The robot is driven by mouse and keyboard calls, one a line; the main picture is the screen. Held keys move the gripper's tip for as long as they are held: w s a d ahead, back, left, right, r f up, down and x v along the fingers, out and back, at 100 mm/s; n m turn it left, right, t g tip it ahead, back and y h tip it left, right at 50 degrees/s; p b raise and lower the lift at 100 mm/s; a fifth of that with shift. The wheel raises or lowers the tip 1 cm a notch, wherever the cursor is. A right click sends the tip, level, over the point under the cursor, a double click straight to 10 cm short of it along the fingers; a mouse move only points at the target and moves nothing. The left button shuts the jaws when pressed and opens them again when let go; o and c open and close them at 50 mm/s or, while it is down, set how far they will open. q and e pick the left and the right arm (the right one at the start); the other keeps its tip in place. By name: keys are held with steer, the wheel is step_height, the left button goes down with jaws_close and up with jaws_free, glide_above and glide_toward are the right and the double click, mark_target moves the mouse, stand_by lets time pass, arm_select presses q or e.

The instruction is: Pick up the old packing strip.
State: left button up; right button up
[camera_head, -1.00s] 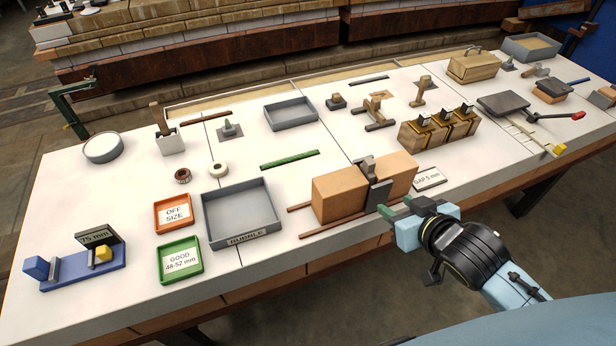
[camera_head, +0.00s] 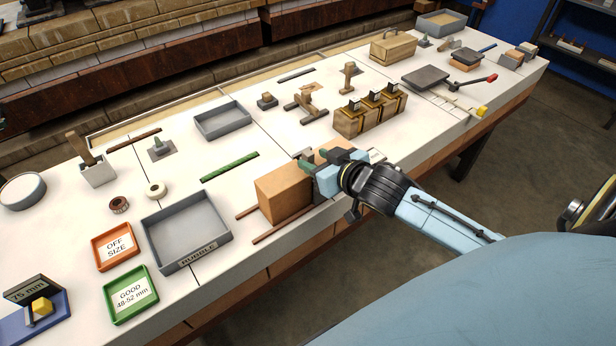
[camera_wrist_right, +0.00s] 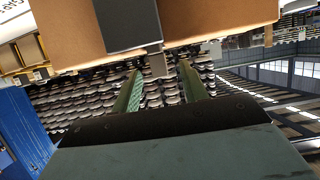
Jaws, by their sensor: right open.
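Two tan blocks stand at the front edge of the bench; the left block (camera_head: 283,195) shows best in the head view. In the right wrist view, a dark grey plate (camera_wrist_right: 128,22) sits against the tan block face (camera_wrist_right: 210,22). A thin grey-brown tab (camera_wrist_right: 157,62) sticks out beside it, possibly the old packing strip; I cannot tell for sure. My right gripper (camera_wrist_right: 160,72) is open, its green fingers on either side of the tab, apart from it. In the head view my right gripper (camera_head: 306,160) covers the gap between the blocks.
A grey RUBBLE tray (camera_head: 187,235), an orange OFF SIZE tray (camera_head: 115,246) and a green GOOD tray (camera_head: 130,294) stand to the left. Brown rails (camera_head: 290,222) run by the blocks. A green strip (camera_head: 230,167) lies behind. Clamped blocks (camera_head: 370,115) stand to the right.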

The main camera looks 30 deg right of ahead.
mark_target(304, 154)
steer(key=b+x, duration=0.1)
steer(key=x, duration=0.4)
steer(key=shift+w+r, duration=0.1)
steer(key=shift+w, duration=0.2)
arm_select(q)
steer(key=shift+a+f, duration=0.55)
steer(key=shift+a, duration=0.15)
arm_select(e)
jaws_close()
